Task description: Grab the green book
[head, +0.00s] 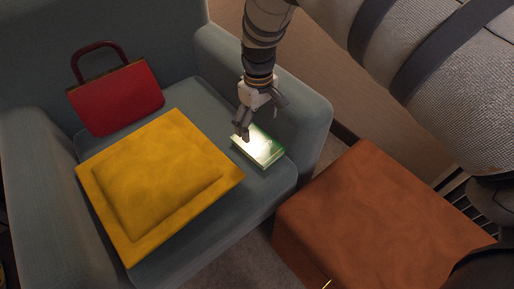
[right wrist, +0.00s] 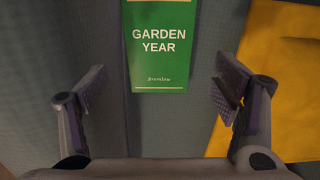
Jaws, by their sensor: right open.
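The green book (head: 261,148) lies flat on the seat of a blue-grey armchair, near the seat's right side. In the right wrist view the green book (right wrist: 161,45) shows its cover with the words "GARDEN YEAR", its far end cut off by the top edge. My right gripper (head: 243,133) comes down from above, over the book's left end in the head view. It is open and empty; in the right wrist view its two fingers (right wrist: 160,92) stand wide apart, one on each side of the book's line. My left gripper is not in view.
A yellow cushion (head: 160,180) lies on the seat left of the book, close to one finger in the wrist view. A red handbag (head: 117,95) leans at the back. The armrest (head: 285,100) rises right of the book. A brown ottoman (head: 375,215) stands at the right.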

